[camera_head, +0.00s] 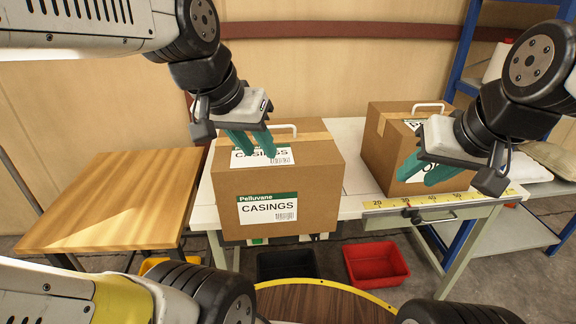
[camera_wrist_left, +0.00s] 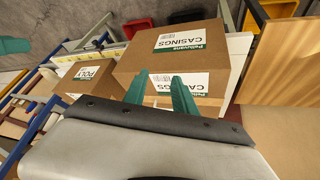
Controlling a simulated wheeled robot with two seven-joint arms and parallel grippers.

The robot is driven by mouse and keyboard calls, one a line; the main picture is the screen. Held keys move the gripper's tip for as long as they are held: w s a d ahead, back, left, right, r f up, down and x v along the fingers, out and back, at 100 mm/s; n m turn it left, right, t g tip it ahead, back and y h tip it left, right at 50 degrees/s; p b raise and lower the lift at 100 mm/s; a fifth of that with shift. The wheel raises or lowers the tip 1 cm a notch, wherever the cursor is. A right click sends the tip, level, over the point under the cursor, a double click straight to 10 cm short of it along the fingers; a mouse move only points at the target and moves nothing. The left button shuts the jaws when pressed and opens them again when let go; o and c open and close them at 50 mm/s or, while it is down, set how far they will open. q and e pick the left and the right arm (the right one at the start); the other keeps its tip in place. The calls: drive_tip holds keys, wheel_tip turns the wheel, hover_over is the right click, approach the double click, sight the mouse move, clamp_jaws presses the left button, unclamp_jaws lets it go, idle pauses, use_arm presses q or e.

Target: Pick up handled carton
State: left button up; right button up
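A large brown carton (camera_head: 255,190) labelled Pelluvane CASINGS sits on the white table, with a white handle (camera_head: 282,127) on its top. My left gripper (camera_head: 254,146) is open and empty, its teal fingers over the carton's top label, in front of the handle. A second handled carton (camera_head: 375,150) stands to the right, also in the left wrist view (camera_wrist_left: 95,80). My right gripper (camera_head: 425,172) is open in front of it.
The white table (camera_head: 350,206) has a yellow measuring strip (camera_head: 440,201) along its front edge. A wooden table (camera_head: 115,205) with a clear top is at left. Black (camera_head: 287,264) and red bins (camera_head: 376,263) are below. A blue shelf rack (camera_head: 463,50) stands at right.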

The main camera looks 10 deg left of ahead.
use_arm(q)
drive_tip(key=w+a+r+m+g, duration=0.1)
drive_tip(key=w+m, duration=0.2)
drive_tip(key=w, duration=0.3)
drive_tip(key=w+r+m+g, duration=0.2)
drive_tip(key=w+m, duration=0.1)
drive_tip(key=w, duration=0.3)
drive_tip(key=m+g+y, duration=0.2)
drive_tip(key=m, duration=0.4)
hover_over(274, 128)
drive_tip(key=shift+w+d+f, duration=0.1)
drive_tip(key=shift+d+f, duration=0.05)
drive_tip(key=shift+f, duration=0.45)
drive_tip(key=shift+w+d+f, duration=0.1)
drive_tip(key=shift+f, duration=0.5)
drive_tip(key=shift+w+f+m+g, duration=0.2)
drive_tip(key=shift+m+g, duration=0.1)
drive_tip(key=shift+m, duration=0.1)
drive_tip(key=shift+f, duration=0.3)
drive_tip(key=f, duration=0.7)
drive_tip(key=shift+s+a, duration=0.1)
drive_tip(key=shift+a, duration=0.1)
drive_tip(key=shift+c, duration=0.4)
clamp_jaws()
